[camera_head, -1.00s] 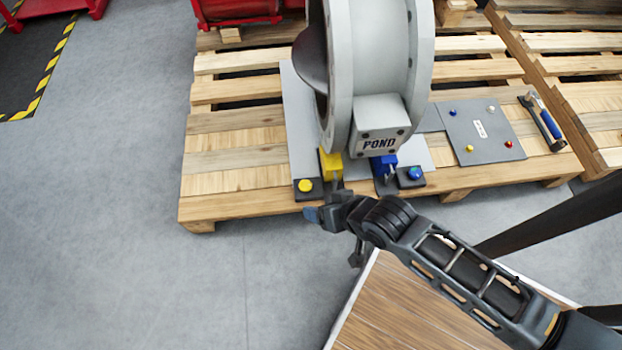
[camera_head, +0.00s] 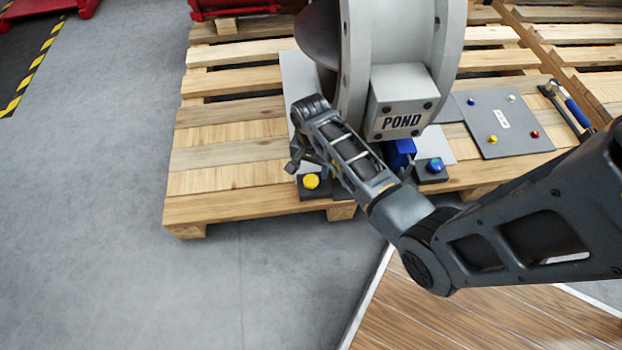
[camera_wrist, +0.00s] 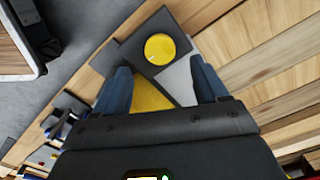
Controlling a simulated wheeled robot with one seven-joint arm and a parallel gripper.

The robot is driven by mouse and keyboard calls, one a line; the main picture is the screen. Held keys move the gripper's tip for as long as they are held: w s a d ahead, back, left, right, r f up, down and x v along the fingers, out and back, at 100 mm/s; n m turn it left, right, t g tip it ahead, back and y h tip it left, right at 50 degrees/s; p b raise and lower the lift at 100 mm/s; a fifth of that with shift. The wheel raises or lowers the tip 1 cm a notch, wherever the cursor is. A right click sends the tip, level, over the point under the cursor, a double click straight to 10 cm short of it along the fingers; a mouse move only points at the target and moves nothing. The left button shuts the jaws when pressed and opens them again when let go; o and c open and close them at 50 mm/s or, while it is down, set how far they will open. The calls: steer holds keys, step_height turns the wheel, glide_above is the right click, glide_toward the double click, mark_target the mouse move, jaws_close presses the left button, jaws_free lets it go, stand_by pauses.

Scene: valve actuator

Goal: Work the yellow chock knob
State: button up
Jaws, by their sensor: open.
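The yellow knob (camera_head: 311,181) is a round disc on a dark block at the pallet's front edge. In the wrist view the yellow knob (camera_wrist: 160,48) lies just beyond my fingertips. My gripper (camera_wrist: 161,80) is open, with its two blue fingers apart. A yellow chock body (camera_wrist: 149,95) shows between and below the fingers; I cannot tell whether they touch it. In the head view my gripper (camera_head: 292,167) is just left of the knob, and my arm hides most of the yellow chock.
A large grey valve labelled POND (camera_head: 401,121) stands close to the right of my wrist. A blue chock (camera_head: 399,154) and blue knob (camera_head: 435,165) sit right of my forearm. Open floor is at left.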

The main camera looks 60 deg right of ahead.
mark_target(311, 179)
step_height(311, 179, down, 6)
steer(key=shift+r+b, duration=0.15)
steer(key=shift+b, duration=1.1)
steer(key=shift+c, duration=0.2)
steer(key=c, duration=1)
